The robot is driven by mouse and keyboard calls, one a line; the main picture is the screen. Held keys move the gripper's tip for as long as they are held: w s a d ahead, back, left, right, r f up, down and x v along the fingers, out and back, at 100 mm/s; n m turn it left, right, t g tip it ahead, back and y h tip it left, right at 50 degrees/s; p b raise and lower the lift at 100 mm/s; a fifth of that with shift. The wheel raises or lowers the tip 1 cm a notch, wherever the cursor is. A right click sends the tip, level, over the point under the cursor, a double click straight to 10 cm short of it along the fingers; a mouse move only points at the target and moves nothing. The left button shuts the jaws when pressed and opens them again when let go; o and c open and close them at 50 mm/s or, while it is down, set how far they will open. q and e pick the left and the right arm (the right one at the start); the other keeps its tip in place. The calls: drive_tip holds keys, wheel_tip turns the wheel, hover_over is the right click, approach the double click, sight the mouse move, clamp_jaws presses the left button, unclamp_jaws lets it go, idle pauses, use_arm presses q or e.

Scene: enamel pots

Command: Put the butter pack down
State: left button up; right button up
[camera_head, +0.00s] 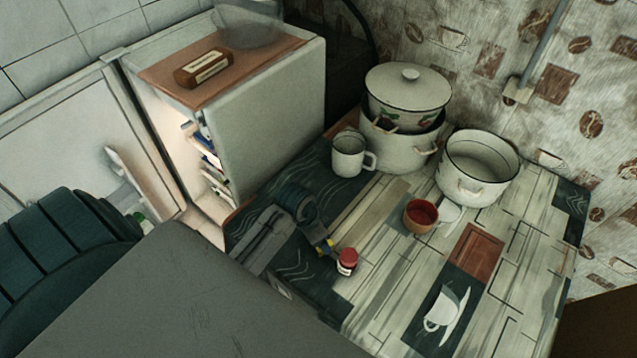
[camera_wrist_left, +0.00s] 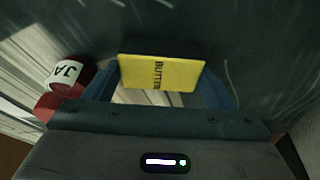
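The yellow butter pack (camera_wrist_left: 162,74), with "BUTTER" on its face, sits between the two blue fingers of my left gripper (camera_wrist_left: 160,88) in the left wrist view. The fingers meet its two ends, so the gripper looks shut on it. In the head view my left gripper (camera_head: 325,246) is low over the near left part of the table (camera_head: 385,270), and a small bit of yellow shows there. I cannot tell whether the pack touches the table. My right gripper is not in view.
A red jar (camera_head: 347,261) stands close beside the gripper; it also shows in the left wrist view (camera_wrist_left: 66,75). Farther back are a white mug (camera_head: 349,155), stacked pots (camera_head: 408,95), an open pot (camera_head: 480,170) and a red-brown cup (camera_head: 420,215). The table's near right is clear.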

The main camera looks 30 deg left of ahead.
use_arm(q)
drive_tip(key=c, duration=0.3)
drive_tip(key=shift+r, duration=0.2)
drive_tip(key=shift+c, duration=0.2)
drive_tip(key=shift+w+r+b, duration=0.1)
drive_tip(key=shift+r+b, duration=0.25)
drive_tip(key=shift+r, duration=0.35)
drive_tip(key=shift+s+d+r+b, duration=0.2)
drive_tip(key=shift+s+r+b, duration=0.1)
drive_tip(key=shift+r, duration=0.1)
drive_tip(key=shift+s+d+r+b, duration=0.15)
drive_tip(key=shift+s+d+r, duration=0.1)
drive_tip(key=shift+r, duration=0.15)
drive_tip(key=s+d+b, duration=0.1)
drive_tip(key=s+d, duration=0.1)
drive_tip(key=s, duration=0.1)
drive_tip(key=s+d+r+b, duration=0.1)
drive_tip(key=s+d, duration=0.1)
drive_tip(key=s, duration=0.2)
drive_tip(key=s+d, duration=0.3)
drive_tip(key=s, duration=0.1)
drive_tip(key=shift+s+r+b, duration=0.15)
drive_tip(key=shift+r+b, duration=0.1)
drive_tip(key=shift+b, duration=0.15)
drive_tip(key=shift+s+d+r, duration=0.1)
drive_tip(key=shift+s+d, duration=0.25)
drive_tip(key=shift+s, duration=0.25)
